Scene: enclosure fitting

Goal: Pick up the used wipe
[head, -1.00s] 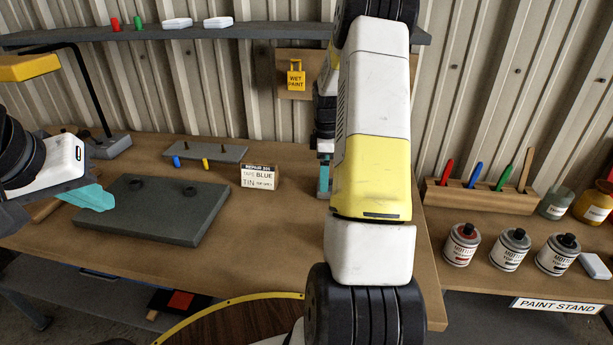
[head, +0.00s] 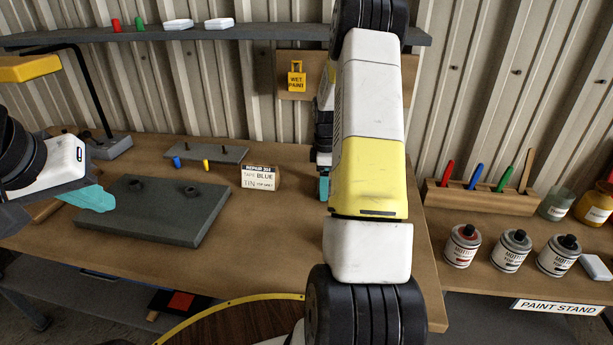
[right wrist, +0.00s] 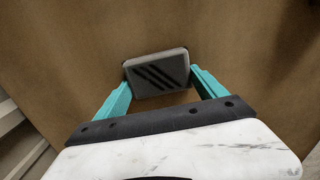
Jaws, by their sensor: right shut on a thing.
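In the right wrist view, a small grey pad (right wrist: 158,73) with dark diagonal stripes, which looks like the used wipe, sits between the teal fingers of my right gripper (right wrist: 160,80). The gripper is shut on it, over the brown bench top. In the head view my right arm hides the pad, and only a bit of teal finger (head: 323,188) shows beside the arm. My left gripper (head: 98,199) is over the left part of a dark grey plate (head: 165,212); its finger gap cannot be made out.
A repair card (head: 260,177) stands on the bench (head: 270,235) left of my right arm. A grey strip with pegs (head: 205,153) lies behind the plate. Paint tins (head: 513,250), a pen rack (head: 485,197) and a white pad (head: 595,267) are on the right.

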